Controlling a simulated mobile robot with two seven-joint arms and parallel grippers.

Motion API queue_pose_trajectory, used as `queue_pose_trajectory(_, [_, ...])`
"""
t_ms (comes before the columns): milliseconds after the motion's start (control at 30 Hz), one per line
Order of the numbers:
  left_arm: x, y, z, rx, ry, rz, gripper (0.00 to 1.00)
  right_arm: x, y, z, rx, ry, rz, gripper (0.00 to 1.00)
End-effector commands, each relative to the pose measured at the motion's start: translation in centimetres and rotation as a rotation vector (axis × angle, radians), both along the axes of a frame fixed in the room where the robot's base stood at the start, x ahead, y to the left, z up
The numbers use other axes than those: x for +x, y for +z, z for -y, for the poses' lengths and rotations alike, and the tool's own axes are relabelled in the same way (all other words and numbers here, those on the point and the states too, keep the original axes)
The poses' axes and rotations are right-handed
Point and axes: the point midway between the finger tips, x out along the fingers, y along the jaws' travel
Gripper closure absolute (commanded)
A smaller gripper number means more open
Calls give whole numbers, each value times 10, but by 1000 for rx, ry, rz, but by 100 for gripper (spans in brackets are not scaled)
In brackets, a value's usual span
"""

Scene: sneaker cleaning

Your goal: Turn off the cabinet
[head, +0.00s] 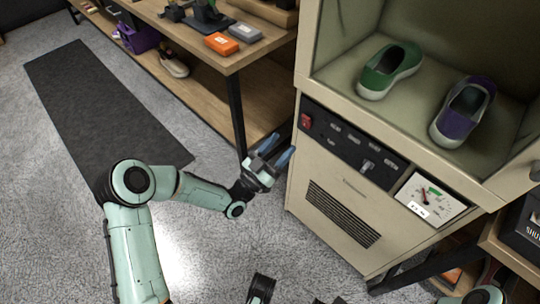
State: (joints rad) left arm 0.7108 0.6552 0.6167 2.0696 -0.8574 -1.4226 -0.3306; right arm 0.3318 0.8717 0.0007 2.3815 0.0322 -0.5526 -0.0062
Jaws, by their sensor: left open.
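The beige cabinet (322,166) stands at the right with its upper chamber open to view. Its sloped black control panel (345,138) carries a red switch (306,122) at the left end, several small labelled controls and a grey knob or lever (367,165). My left gripper (277,151) is open and empty, just left of the panel's left end and slightly below the red switch. It appears apart from the cabinet. The switch is uncovered, but its on or off position is too small to tell. My right gripper cannot be made out.
A green shoe (390,70) and a purple shoe (463,111) sit inside the chamber. A wooden workbench (225,62) with orange and grey boxes stands left of the cabinet. A dark mat (85,105) lies on the grey carpet. A shelf (510,252) stands lower right.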

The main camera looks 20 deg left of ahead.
Motion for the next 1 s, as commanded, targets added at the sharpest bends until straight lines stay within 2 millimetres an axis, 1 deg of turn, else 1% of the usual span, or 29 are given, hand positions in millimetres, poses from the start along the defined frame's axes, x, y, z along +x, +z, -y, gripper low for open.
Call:
queue_pose_trajectory(33, [-9, -4, -4, 0, 1, -5, 43, 3, 4, 0, -1, 1, 10, 100])
queue_pose_trajectory(100, [-19, -9, -7, -1, 1, -5, 43, 6, 6, 0, -2, 1, 21, 100])
queue_pose_trajectory(200, [-30, -14, -11, 1, 1, -3, 43, 9, 8, -1, -3, 1, 31, 100])
queue_pose_trajectory(300, [-36, -17, -13, -1, 1, -2, 43, 11, 10, -1, -3, 2, 37, 100])
queue_pose_trajectory(433, [-39, -18, -14, 0, 0, -1, 43, 12, 10, -1, -3, 2, 39, 100])
queue_pose_trajectory(900, [-39, -19, -14, -1, 0, -4, 43, 11, 10, -1, -3, 1, 37, 100])
queue_pose_trajectory(967, [-38, -24, -13, -2, 1, -26, 43, 11, 9, -1, -3, 1, 37, 100])
queue_pose_trajectory(1000, [-37, -32, -12, -5, 2, -59, 43, 11, 9, -1, -3, 2, 37, 100])
